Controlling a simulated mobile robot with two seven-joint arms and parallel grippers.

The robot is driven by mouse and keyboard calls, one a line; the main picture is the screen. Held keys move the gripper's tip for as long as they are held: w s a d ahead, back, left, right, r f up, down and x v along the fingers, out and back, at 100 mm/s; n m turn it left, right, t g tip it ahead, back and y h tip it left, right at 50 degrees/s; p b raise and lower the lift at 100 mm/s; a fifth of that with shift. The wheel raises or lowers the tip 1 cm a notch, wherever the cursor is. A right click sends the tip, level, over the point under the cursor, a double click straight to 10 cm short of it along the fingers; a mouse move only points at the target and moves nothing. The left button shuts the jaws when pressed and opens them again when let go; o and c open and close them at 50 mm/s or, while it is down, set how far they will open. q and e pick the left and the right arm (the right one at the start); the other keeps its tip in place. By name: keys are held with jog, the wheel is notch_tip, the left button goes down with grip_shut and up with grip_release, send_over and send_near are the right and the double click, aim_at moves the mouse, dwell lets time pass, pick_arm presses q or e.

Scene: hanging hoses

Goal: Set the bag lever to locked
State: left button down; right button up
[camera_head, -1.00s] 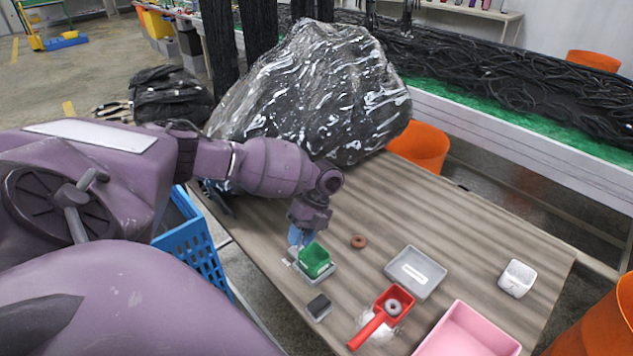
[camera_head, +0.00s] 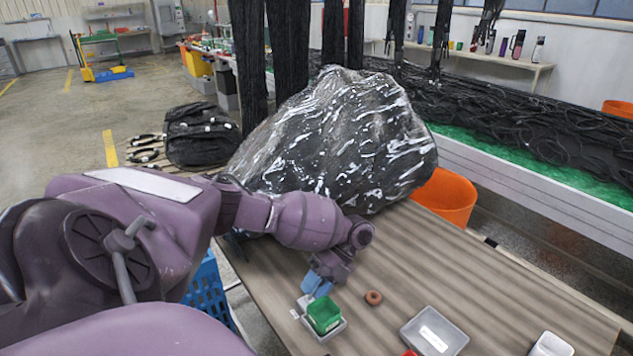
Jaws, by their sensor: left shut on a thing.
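A large bag of shiny black plastic (camera_head: 340,140) stands on the wooden table behind my left arm. My left gripper (camera_head: 316,286), with blue fingers, points down just behind a small green box (camera_head: 324,313). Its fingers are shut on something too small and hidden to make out. The green box sits on a grey base (camera_head: 331,331), with a small pale piece (camera_head: 305,302) at its back left. I cannot pick out a lever or its setting. My right gripper is out of view.
A brown ring (camera_head: 373,298) lies right of the gripper. A grey tray (camera_head: 434,331) and a white container (camera_head: 551,345) are at the front right. An orange bin (camera_head: 447,195) stands past the table. Black hoses (camera_head: 290,50) hang behind the bag.

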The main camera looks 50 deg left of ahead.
pick_arm(q)
jog(key=shift+s+a+f, duration=0.1)
jog(key=shift+s+f, duration=0.1)
jog(key=shift+s, duration=0.15)
jog(key=c, duration=0.9)
grip_release()
jog(key=shift+r, duration=0.1)
jog(key=shift+o, duration=0.2)
jog(key=shift+w+r, duration=0.1)
jog(key=shift+w, duration=0.1)
jog(key=v, duration=1)
jog(key=shift+w+r, duration=0.2)
